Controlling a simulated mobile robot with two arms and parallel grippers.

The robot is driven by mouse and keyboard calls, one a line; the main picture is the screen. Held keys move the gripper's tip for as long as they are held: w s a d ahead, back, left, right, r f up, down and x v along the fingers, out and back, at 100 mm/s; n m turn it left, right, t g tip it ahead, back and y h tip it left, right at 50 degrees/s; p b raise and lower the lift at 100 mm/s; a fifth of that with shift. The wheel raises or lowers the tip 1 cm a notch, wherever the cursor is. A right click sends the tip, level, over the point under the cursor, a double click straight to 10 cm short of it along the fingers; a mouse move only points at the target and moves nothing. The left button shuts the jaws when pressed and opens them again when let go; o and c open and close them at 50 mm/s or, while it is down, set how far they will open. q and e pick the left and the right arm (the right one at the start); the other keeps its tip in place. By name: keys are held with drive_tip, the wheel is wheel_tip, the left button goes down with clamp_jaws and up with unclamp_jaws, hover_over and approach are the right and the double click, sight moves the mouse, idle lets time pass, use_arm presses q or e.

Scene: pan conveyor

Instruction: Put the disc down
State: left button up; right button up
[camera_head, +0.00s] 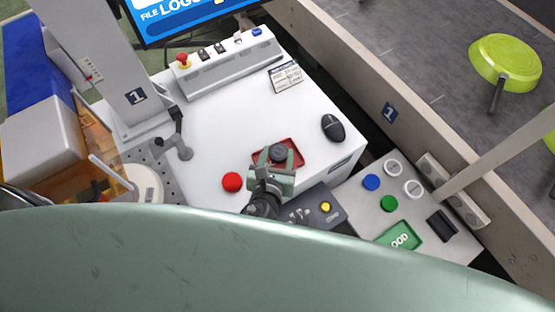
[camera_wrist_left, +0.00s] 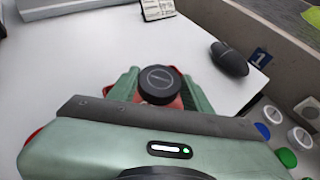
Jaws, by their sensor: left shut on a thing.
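A dark round disc (camera_head: 278,153) with a thin line on its top sits between the fingers of my left gripper (camera_head: 276,160), which is shut on it. In the left wrist view the disc (camera_wrist_left: 160,82) shows from above, with a green finger on each side. The disc is over a small red tray (camera_head: 297,151) on the white table. I cannot tell whether the disc touches the tray's floor. The gripper hides the near part of the tray. My right gripper is not in view.
A red round piece (camera_head: 232,182) lies left of the tray, and a black mouse (camera_head: 333,128) lies to its right. A grey control box (camera_head: 225,63) and a card (camera_head: 286,77) are behind. Several buttons and a green sign (camera_head: 399,241) are at right. The table's middle is clear.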

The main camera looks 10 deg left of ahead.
sight(277, 161)
use_arm(q)
drive_tip(key=shift+f, duration=1.4)
drive_tip(key=shift+f+b, duration=0.2)
drive_tip(key=shift+b, duration=0.15)
drive_tip(key=o, duration=1.2)
drive_tip(key=shift+r, duration=0.3)
drive_tip(key=v, duration=1)
drive_tip(key=shift+s+f, duration=0.1)
drive_tip(key=shift+s, duration=0.2)
drive_tip(key=shift+b+v, duration=0.3)
drive_tip(key=shift+v, duration=0.5)
drive_tip(key=shift+w, duration=0.1)
